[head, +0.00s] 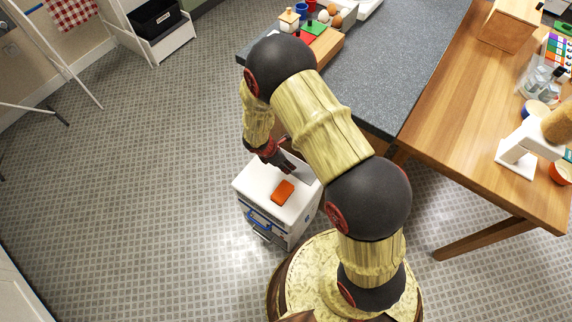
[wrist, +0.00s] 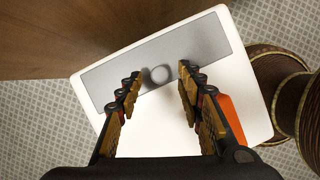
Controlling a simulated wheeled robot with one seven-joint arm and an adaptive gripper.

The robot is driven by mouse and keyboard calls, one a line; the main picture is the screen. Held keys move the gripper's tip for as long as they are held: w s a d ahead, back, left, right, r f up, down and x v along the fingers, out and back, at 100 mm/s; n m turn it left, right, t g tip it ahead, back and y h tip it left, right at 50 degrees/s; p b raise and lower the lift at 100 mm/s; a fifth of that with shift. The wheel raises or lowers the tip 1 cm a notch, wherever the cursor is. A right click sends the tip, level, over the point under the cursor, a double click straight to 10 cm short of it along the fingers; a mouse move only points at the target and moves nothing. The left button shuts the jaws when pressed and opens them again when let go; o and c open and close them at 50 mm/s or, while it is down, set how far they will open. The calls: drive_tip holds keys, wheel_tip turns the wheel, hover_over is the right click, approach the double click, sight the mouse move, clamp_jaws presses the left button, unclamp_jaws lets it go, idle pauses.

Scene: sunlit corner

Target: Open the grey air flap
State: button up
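The grey air flap (wrist: 208,42) is a long flat grey panel along one edge of the top of a white box-shaped unit (wrist: 165,125). A round grey spot, perhaps a knob or recess (wrist: 160,75), shows on it between my fingertips. The flap looks shut, lying level with the top. My gripper (wrist: 158,80) is open and empty, its fingers pointing at the flap on either side of the round spot; contact cannot be told. In the head view my gripper (head: 284,163) is low over the far part of the unit (head: 252,188), and my arm hides much of the flap.
An orange block (head: 283,192) lies on the unit's top, right of my fingers in the wrist view (wrist: 231,117). A grey counter (head: 385,60) and wooden table (head: 450,120) stand close behind. Floor at left is clear.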

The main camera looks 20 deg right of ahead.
drive_tip(key=shift+w+d+f, duration=0.1)
drive_tip(key=shift+d+f, duration=0.05)
drive_tip(key=shift+f, duration=0.25)
clamp_jaws()
idle(0.4)
idle(0.4)
